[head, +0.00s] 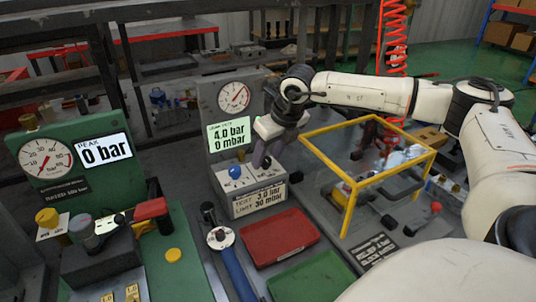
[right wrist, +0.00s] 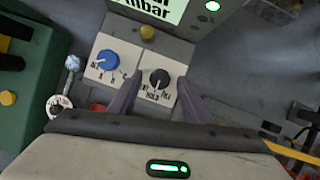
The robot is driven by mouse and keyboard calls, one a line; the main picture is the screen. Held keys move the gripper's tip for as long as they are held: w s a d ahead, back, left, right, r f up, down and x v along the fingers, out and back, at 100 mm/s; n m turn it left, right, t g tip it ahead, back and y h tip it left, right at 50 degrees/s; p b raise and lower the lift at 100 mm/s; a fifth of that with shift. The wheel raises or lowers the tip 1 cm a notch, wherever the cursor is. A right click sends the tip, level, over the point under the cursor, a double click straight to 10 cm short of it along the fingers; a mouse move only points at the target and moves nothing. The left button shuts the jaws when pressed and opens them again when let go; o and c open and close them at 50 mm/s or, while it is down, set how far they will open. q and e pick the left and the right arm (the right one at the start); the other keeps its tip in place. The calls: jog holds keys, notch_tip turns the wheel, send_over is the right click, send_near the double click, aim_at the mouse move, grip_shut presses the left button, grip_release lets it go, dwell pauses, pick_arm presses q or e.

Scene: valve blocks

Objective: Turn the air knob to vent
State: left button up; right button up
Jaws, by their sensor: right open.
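A black knob (right wrist: 160,78) sits on a white label plate on the grey test box, with small lettering including "HOLD" below it. Which mark it points to is too small to tell surely. A blue knob (right wrist: 108,60) is left of it; it also shows in the head view (head: 235,172). My right gripper (right wrist: 158,92) is open, pointing down at the box, its two fingers on either side of the black knob. I cannot tell whether they touch it. In the head view the right gripper (head: 262,158) hides most of the black knob. My left gripper is not in view.
A display (head: 229,134) behind the knobs reads 4.0 bar, 0 mbar, under a round gauge (head: 234,97). A yellow frame guard (head: 347,208) stands right of the box. Red (head: 280,238) and green (head: 312,278) trays lie in front. A green station with a gauge is left.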

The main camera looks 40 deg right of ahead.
jog(key=shift+c, duration=0.3)
jog(key=c, duration=1)
